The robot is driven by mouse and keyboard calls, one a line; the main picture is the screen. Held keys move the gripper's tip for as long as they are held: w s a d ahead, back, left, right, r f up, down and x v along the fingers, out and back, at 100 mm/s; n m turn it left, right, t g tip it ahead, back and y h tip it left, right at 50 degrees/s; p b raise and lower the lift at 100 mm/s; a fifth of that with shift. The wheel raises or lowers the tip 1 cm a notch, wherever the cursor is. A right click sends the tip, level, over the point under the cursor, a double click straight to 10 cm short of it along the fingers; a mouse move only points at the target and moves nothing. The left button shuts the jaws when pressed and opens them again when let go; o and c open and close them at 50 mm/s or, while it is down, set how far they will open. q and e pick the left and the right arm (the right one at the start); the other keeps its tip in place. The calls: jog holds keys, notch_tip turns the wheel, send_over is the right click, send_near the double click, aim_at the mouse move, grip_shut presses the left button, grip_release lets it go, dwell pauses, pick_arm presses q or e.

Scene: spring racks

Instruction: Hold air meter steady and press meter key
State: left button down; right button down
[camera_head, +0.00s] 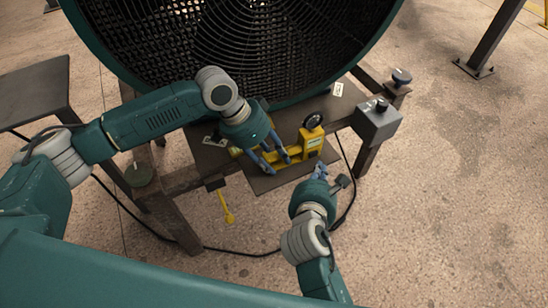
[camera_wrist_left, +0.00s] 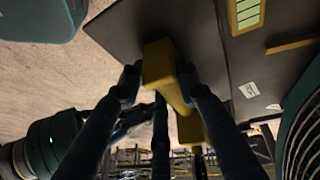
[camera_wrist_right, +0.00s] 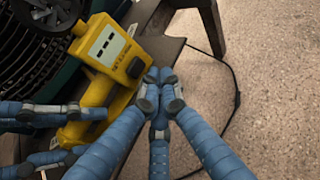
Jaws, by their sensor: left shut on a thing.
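The yellow air meter (camera_head: 311,140) is at the front edge of the dark stand, with a dark round head on top.
A large round caged fan (camera_head: 240,45) stands behind the meter. A grey control box (camera_head: 376,124) with a knob sits at the right. A yellow tag-like piece (camera_head: 227,206) hangs below the stand (camera_head: 345,103). A black cable runs over the floor.

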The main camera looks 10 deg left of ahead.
jog(key=shift+w+a, duration=0.45)
jog(key=shift+w, duration=0.15)
dwell(1.1)
jog(key=shift+w+a, duration=0.25)
jog(key=shift+w, duration=0.1)
jog(key=shift+s, duration=0.1)
jog(key=shift+s+d, duration=0.25)
jog(key=shift+s, duration=0.05)
jog(key=shift+s+d, duration=0.55)
jog(key=shift+s, duration=0.25)
jog(key=shift+s+d, duration=0.6)
jog(key=shift+s, duration=0.25)
jog(key=shift+s+d, duration=0.55)
jog(key=shift+s, duration=0.25)
pick_arm(q)
jog(key=c, duration=1.2)
grip_release()
